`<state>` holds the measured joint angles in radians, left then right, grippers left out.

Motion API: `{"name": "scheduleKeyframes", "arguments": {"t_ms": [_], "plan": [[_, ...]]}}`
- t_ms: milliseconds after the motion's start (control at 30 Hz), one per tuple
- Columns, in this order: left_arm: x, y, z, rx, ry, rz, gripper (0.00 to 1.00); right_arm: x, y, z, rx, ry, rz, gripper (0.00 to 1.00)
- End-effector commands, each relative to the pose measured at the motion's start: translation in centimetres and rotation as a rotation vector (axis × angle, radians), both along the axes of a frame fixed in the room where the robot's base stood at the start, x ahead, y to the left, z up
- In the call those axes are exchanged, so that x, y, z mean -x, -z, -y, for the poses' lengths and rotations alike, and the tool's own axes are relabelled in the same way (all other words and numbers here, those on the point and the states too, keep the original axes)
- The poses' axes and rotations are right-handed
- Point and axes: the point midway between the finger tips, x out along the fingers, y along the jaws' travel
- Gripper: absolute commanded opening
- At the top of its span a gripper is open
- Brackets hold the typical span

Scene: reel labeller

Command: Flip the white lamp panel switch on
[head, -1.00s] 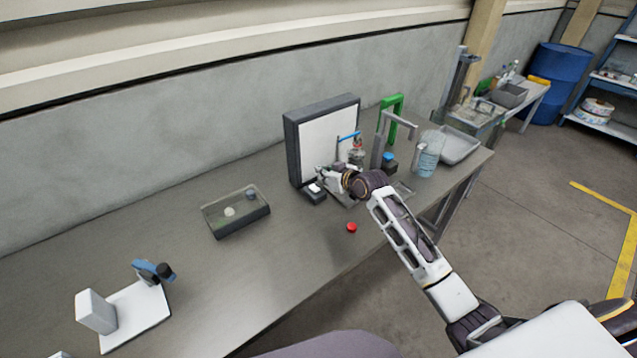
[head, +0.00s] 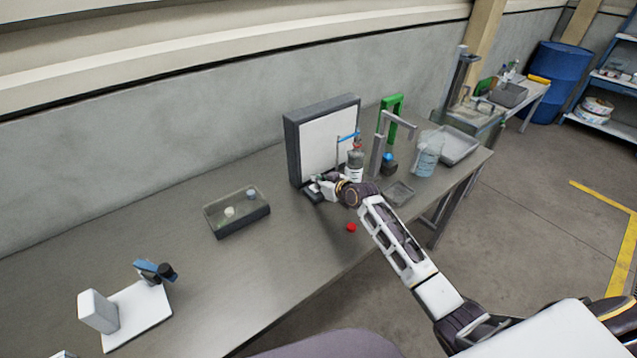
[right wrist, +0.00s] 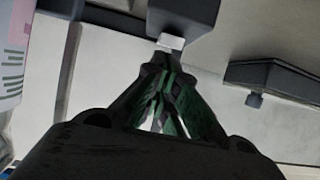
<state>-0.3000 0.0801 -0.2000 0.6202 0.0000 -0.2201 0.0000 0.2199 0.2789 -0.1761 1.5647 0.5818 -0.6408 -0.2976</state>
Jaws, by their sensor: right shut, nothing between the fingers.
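The lamp panel (head: 322,140) is a white upright board in a dark frame, standing at the back of the bench. Its white switch (right wrist: 170,42) sits on a small dark box (right wrist: 183,14), which shows at the top of the right wrist view. In the head view the box is at the panel's foot, partly covered by my right gripper (head: 319,184). The right gripper is shut and empty. In the right wrist view its fingertips (right wrist: 170,60) are just short of the switch; I cannot tell whether they touch it. My left gripper is not in view.
A labelled bottle (head: 355,166) stands close to the right gripper, with a grey stand (head: 378,153) beyond. A dark tray (head: 238,225) lies left of the panel, and a red button-like piece (head: 351,227) lies in front. The bench between the tray and the white stand (head: 135,315) is clear.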

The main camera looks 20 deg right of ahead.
Motion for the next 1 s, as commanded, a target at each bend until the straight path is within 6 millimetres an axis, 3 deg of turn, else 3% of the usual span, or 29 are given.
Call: {"name": "scheduleKeyframes", "arguments": {"t_ms": [467, 1000], "plan": [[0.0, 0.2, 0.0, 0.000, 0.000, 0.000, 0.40, 0.1, 0.2, 0.0, -0.002, 0.000, 0.005, 0.00], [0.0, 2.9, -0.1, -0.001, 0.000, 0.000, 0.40, 0.5, 1.3, 0.2, -0.031, 0.000, 0.090, 0.00]]}}
